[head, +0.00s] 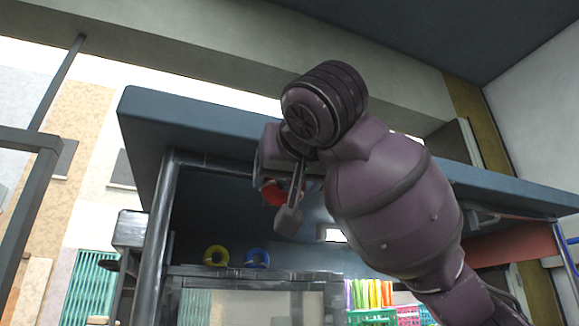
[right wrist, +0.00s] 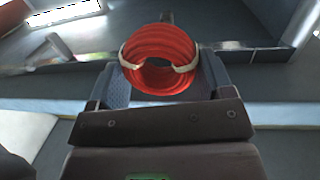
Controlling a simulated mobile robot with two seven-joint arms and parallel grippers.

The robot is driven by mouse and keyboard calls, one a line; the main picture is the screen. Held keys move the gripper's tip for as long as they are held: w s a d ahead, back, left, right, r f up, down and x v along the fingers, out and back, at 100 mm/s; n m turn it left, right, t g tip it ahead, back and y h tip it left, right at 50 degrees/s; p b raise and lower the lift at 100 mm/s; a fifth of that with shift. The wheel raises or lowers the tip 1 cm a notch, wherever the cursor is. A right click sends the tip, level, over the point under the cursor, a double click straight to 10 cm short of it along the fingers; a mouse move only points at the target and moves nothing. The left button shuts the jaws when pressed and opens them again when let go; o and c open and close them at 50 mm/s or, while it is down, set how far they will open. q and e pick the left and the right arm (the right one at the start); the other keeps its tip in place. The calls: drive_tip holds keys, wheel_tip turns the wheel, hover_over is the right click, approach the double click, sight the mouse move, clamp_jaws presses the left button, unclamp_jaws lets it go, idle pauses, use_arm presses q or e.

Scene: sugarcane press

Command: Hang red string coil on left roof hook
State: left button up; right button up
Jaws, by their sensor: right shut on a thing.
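The red string coil (right wrist: 158,57) is a thick red ring with pale ties on both sides. It sits between the two fingers of my right gripper (right wrist: 160,80), which is shut on it. In the head view the right gripper (head: 290,195) is raised under the front edge of the blue roof (head: 200,118). Only part of the red coil (head: 272,193) shows there, behind a finger. A dark thin piece shows just behind the coil's top in the right wrist view; I cannot tell whether it is the hook or whether they touch. My left gripper is not in view.
A yellow coil (head: 216,256) and a blue coil (head: 257,258) sit at the top edge of the glass-fronted case (head: 255,305). A dark post (head: 155,240) supports the roof at left. Colourful sticks (head: 370,293) stand in baskets below.

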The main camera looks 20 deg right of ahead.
sight(280, 184)
drive_tip(key=shift+w+p, duration=0.5)
drive_tip(key=shift+w, duration=1)
drive_tip(key=shift+w+f+b, duration=0.35)
drive_tip(key=shift+w+f, duration=0.15)
drive_tip(key=shift+w, duration=0.05)
drive_tip(key=shift+f, duration=0.1)
drive_tip(key=shift+w, duration=0.1)
drive_tip(key=o, duration=0.9)
drive_tip(key=shift+a, duration=0.1)
